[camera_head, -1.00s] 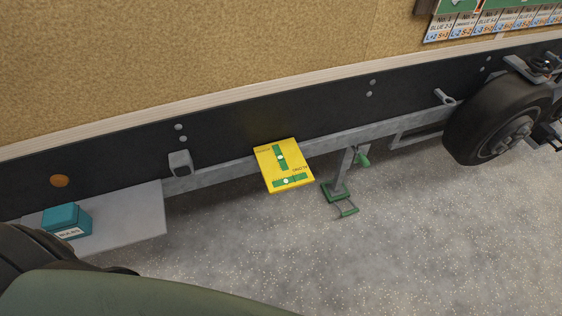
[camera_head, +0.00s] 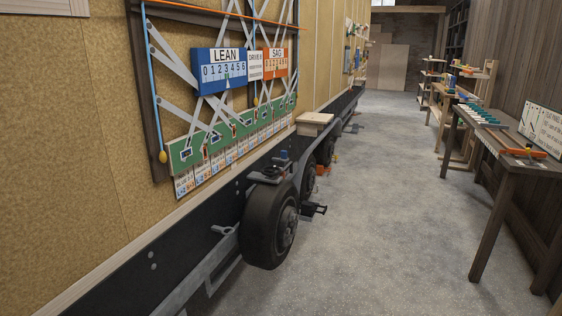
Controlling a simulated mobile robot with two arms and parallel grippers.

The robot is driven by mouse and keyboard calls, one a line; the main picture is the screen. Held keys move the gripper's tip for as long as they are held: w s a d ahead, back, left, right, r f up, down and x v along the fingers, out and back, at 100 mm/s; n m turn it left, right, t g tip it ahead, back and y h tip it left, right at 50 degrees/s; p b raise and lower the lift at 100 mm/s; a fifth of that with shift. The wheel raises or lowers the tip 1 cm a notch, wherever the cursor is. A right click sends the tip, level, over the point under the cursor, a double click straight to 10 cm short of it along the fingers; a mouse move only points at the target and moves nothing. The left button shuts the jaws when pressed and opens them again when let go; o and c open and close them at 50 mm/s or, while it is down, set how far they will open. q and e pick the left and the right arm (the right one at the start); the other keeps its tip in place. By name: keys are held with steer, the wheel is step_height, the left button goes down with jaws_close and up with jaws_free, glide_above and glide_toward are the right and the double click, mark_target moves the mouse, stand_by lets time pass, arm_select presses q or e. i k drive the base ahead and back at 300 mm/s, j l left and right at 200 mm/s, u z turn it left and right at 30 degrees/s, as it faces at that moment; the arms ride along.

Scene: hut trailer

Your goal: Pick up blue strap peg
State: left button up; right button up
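I cannot make out for sure which thing is the blue strap peg. A small dark blue piece (camera_head: 283,155) stands on a metal bracket above the near wheel. A row of teal and blue-green pieces (camera_head: 482,116) lies on the dark wooden table (camera_head: 505,165) at the right. A small blue item (camera_head: 462,95) shows on the wooden shelf stand farther back, too small to identify. A thin blue strap or cord (camera_head: 149,80) hangs down the trailer wall at the left, with a yellow bob (camera_head: 162,157) at its end. Neither of my grippers is in view.
The trailer with its wheels (camera_head: 268,225) runs along the left. A blue LEAN board (camera_head: 222,70) and an orange SAG board (camera_head: 276,62) hang on it. A wooden shelf stand (camera_head: 478,85) stands beyond the table. The grey floor (camera_head: 365,200) between is clear.

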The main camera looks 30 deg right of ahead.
mark_target(283, 157)
steer(key=i+l, duration=1.1)
steer(key=i+l+z, duration=0.05)
steer(key=i, duration=0.05)
